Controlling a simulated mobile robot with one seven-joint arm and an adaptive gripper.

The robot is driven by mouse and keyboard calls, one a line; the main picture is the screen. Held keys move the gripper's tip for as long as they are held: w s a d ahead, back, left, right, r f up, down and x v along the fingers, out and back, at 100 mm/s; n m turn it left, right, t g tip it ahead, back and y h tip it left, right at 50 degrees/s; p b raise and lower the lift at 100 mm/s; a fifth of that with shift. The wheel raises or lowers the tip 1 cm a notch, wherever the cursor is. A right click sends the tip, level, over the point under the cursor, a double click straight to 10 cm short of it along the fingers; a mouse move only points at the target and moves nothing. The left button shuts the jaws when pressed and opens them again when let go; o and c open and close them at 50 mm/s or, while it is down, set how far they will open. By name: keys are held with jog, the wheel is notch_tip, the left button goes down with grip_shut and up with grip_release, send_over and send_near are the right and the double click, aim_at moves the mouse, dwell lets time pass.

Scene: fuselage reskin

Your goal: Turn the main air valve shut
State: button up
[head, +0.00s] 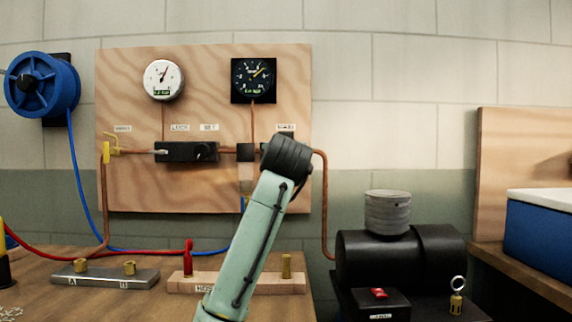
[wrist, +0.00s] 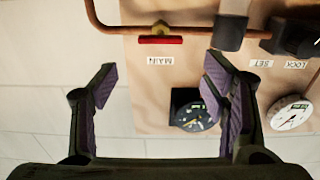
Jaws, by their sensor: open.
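The main air valve shows in the upside-down wrist view as a red handle (wrist: 160,39) with a brass centre on the copper pipe, beside the MAIN label (wrist: 174,61). The handle lies along the pipe. My gripper (wrist: 162,78) is open, its two purple-padded fingers apart with nothing between them. The red handle lies beyond the fingertips, between them sideways, and I see no contact. In the head view my arm's end hides the valve and the gripper; only the MAIN label (head: 286,127) shows above.
The wooden panel (head: 210,75) holds a white gauge (head: 163,79), a black gauge (head: 254,79), a black regulator block (head: 187,152) and a yellow-handled valve (head: 112,145). The compressor (head: 400,258) stands lower right. A red-and-brass fitting rack (head: 237,284) sits on the bench.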

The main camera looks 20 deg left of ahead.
jog(key=shift+o, duration=0.3)
jog(key=shift+w+f, duration=0.2)
jog(key=shift+w, duration=0.05)
jog(key=shift+p+x, duration=1.9)
jog(key=shift+x, duration=3.4)
jog(key=shift+a+f, duration=0.1)
jog(key=c, duration=1.2)
jog(key=shift+o, duration=0.2)
